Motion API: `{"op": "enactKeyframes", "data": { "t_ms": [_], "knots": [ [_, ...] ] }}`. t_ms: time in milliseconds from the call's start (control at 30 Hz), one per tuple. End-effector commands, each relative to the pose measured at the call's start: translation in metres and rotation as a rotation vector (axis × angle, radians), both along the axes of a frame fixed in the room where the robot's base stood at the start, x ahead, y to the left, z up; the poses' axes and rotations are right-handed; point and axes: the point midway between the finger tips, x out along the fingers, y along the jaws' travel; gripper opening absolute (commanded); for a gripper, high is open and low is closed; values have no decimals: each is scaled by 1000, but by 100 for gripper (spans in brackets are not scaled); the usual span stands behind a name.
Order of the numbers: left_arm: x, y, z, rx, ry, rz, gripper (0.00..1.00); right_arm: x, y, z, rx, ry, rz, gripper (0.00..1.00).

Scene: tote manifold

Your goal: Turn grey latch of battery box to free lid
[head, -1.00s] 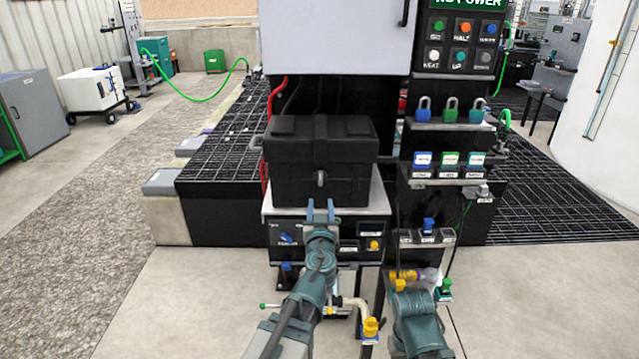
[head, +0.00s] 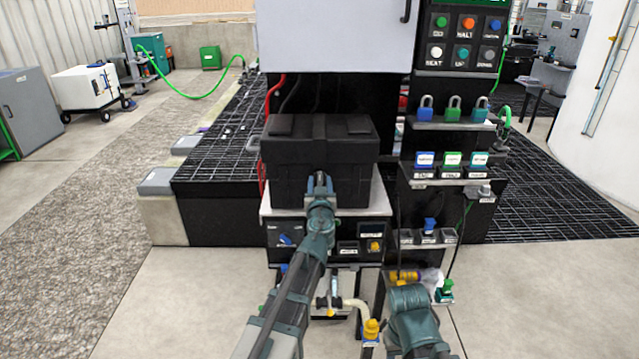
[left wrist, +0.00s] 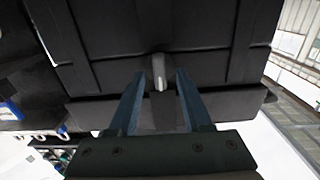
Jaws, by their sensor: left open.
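The battery box (head: 285,160) is black with a lid and sits on a light shelf. Its grey latch (left wrist: 159,72) is a small upright tab on the front face, seen in the left wrist view between my fingers; in the head view my gripper mostly hides it. My left gripper (head: 320,180) is at the front of the box, and its two fingers also show in the left wrist view (left wrist: 158,90). The fingers are open, one on each side of the latch, with a gap on both sides. My right arm shows at the lower right, its fingertips not clear.
Below the shelf (head: 375,200) is a dark panel (head: 345,240) with a blue switch and a yellow knob. To the right, a rack holds blue, green and teal padlocks (head: 453,108). A grey cabinet (head: 335,35) hangs above and behind the box.

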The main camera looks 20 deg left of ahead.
Motion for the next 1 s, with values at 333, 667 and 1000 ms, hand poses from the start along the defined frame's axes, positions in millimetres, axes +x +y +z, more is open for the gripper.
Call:
{"op": "enactKeyframes", "data": {
  "t_ms": [333, 667, 1000],
  "knots": [
    [0, 0, 0, 0, 0, 0, 0, 0, 0, 0, 0, 0, 0, 50],
    [0, 0, 0, 7, 2, 0, 0, 0, 0, 0, 0, 0, 0, 50],
    [0, -1, 0, 154, 44, 0, 0, 0, 0, 0, 0, 0, 0, 50]
  ]
}}
